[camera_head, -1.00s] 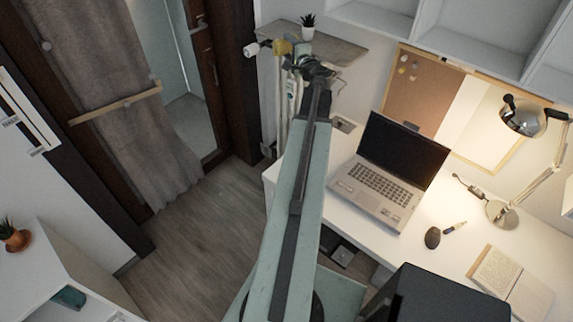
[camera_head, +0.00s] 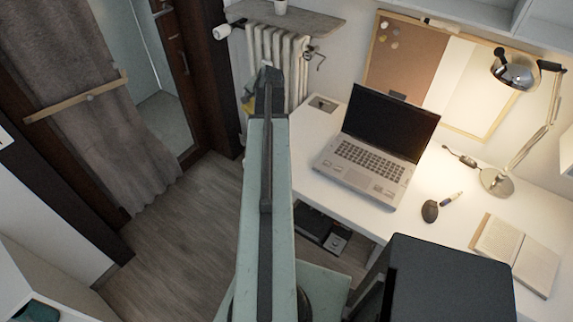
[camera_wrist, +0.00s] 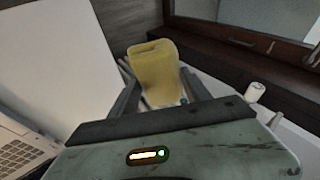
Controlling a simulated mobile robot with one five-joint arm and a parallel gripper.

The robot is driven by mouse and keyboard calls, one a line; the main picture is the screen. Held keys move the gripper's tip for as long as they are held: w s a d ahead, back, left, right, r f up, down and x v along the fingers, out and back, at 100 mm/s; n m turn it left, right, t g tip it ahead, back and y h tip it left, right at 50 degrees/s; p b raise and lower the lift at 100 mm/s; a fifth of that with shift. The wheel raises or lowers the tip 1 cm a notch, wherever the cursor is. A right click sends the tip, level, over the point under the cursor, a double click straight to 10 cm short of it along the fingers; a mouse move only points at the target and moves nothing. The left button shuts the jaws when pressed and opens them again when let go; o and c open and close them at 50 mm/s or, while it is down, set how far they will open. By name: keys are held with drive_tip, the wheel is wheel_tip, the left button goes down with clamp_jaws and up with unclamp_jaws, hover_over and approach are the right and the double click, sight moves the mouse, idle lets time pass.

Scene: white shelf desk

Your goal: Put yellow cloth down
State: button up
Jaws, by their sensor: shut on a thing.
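The yellow cloth (camera_wrist: 155,75) hangs between the fingers of my gripper (camera_wrist: 160,98) in the wrist view. It looks folded or bunched and sticks out past the fingertips. In the head view, a small yellow patch of the cloth (camera_head: 249,105) shows at the left of my gripper (camera_head: 266,82), most of it hidden by my arm. My gripper is shut on the cloth, in front of the radiator and left of the desk's far corner. I cannot tell its height above the floor.
The white radiator (camera_head: 290,50) is behind my gripper under a stone sill (camera_head: 300,18). The white desk (camera_head: 380,215) with an open laptop (camera_head: 378,145) is at right. A grey curtain (camera_head: 95,110) hangs at left. The wooden floor (camera_head: 190,230) is clear.

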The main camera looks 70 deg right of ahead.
drive_tip(key=s+a+f+g+y+b, duration=0.1)
drive_tip(key=s+f+g+b, duration=0.4)
drive_tip(key=s+f, duration=0.5)
drive_tip(key=s+g, duration=0.2)
drive_tip(key=shift+s+a+f+m, duration=0.3)
drive_tip(key=shift+s+f+m, duration=0.05)
drive_tip(key=shift+m, duration=0.05)
wheel_tip(320, 180, down, 10)
drive_tip(key=b, duration=1)
drive_tip(key=shift+f, duration=0.1)
drive_tip(key=shift+r, duration=0.25)
drive_tip(key=shift+c, duration=0.5)
drive_tip(key=o, duration=1.3)
drive_tip(key=shift+f, duration=0.15)
